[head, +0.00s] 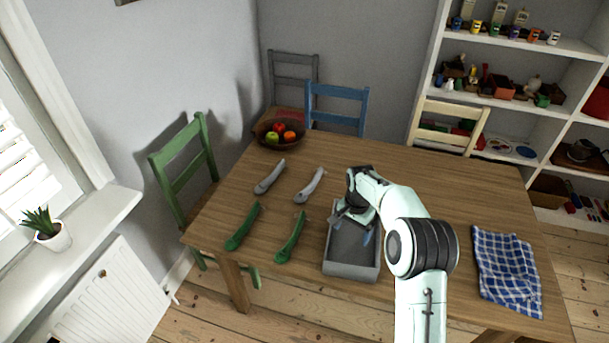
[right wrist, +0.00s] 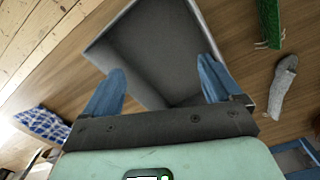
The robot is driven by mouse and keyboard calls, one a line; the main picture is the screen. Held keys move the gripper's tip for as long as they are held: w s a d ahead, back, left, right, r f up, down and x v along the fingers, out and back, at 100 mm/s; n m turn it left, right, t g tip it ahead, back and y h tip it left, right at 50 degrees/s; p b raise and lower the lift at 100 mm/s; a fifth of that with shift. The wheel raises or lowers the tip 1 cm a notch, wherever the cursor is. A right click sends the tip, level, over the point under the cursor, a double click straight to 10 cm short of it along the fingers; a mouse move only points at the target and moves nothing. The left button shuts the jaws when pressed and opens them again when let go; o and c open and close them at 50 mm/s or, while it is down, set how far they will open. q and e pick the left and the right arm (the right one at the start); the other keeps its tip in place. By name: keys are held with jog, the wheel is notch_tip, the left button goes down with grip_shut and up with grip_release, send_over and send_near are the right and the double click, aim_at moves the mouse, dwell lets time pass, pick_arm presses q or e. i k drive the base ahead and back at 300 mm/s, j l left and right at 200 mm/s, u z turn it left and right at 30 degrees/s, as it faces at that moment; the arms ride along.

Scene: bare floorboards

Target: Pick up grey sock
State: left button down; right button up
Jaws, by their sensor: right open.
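Two grey socks lie on the wooden table, one at the left (head: 270,177) and one nearer the middle (head: 310,186). In the right wrist view, one grey sock (right wrist: 283,85) lies to the right of the tray. Two green socks (head: 243,228) (head: 290,238) lie closer to the table's front edge. My right gripper (head: 351,228) is open over the grey tray (head: 350,271), with nothing between its blue fingers. The right wrist view shows the fingers (right wrist: 160,82) spread above the tray, whose visible interior looks empty. My left gripper is out of view.
A fruit bowl (head: 278,135) stands at the table's far left corner. A blue checked cloth (head: 507,272) lies at the right. Chairs stand around the table, including a green one (head: 187,165) and a blue one (head: 337,106). The table's middle right is clear.

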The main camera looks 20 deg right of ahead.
aim_at(302, 196)
jog(key=i, duration=1.15)
